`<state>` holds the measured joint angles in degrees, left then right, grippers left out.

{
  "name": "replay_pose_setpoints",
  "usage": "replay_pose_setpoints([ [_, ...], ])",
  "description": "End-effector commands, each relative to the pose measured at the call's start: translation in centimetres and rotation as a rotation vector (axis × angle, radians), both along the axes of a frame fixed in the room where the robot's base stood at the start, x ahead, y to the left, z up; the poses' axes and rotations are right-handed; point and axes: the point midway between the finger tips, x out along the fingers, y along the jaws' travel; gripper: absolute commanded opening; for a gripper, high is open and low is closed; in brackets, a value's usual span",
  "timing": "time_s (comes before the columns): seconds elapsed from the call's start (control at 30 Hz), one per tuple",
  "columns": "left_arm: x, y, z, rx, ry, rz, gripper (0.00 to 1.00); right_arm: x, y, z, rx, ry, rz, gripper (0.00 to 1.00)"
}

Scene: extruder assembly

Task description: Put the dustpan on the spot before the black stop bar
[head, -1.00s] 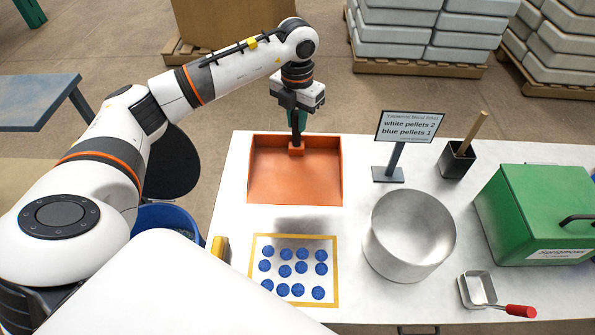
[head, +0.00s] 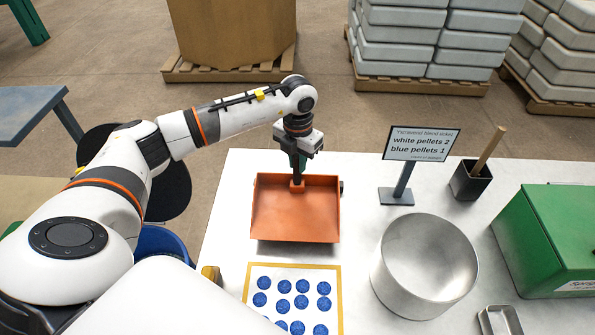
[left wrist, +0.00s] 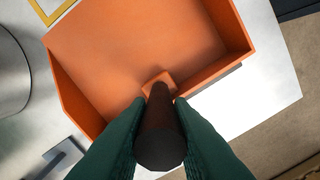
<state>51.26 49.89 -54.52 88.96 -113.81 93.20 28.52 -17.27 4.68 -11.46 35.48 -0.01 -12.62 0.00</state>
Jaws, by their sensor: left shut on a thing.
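The orange dustpan (head: 296,218) is near the table's far left edge in the head view, its open side toward me. My left gripper (head: 298,178) is shut on its dark upright handle, which also shows in the left wrist view (left wrist: 160,135) between the green fingers (left wrist: 160,120). The pan looks level and close to the tabletop; I cannot tell whether it touches. A small dark piece (head: 341,187) shows just right of the pan's back corner, perhaps an end of the black stop bar; the rest is hidden behind the pan. My right gripper is not in view.
A yellow-framed mat with blue discs (head: 341,300) lies in front of the pan. A metal pot (head: 424,270), a sign (head: 421,145), a black holder (head: 470,182) and a green box (head: 555,245) stand to the right. A blue bin (head: 165,243) is at the left.

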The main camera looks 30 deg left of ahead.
Motion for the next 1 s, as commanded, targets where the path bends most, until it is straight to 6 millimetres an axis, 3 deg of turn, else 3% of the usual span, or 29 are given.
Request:
replay_pose_setpoints([
  [0.33,0.0,0.0,-3.8,0.000,0.001,0.001,0.00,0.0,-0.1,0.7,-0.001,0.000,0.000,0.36],
  [0.67,0.0,0.0,-4.3,0.001,-0.001,0.000,0.00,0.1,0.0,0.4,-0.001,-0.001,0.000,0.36],
  [0.7,0.0,0.0,-4.2,0.001,-0.001,0.000,0.24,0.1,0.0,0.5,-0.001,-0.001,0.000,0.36],
  [0.8,0.0,0.0,-4.2,0.001,-0.001,0.001,0.41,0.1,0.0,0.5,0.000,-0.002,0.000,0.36],
  [1.0,0.0,0.0,-4.2,0.001,-0.001,0.001,0.41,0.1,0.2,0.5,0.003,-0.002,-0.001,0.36],
])
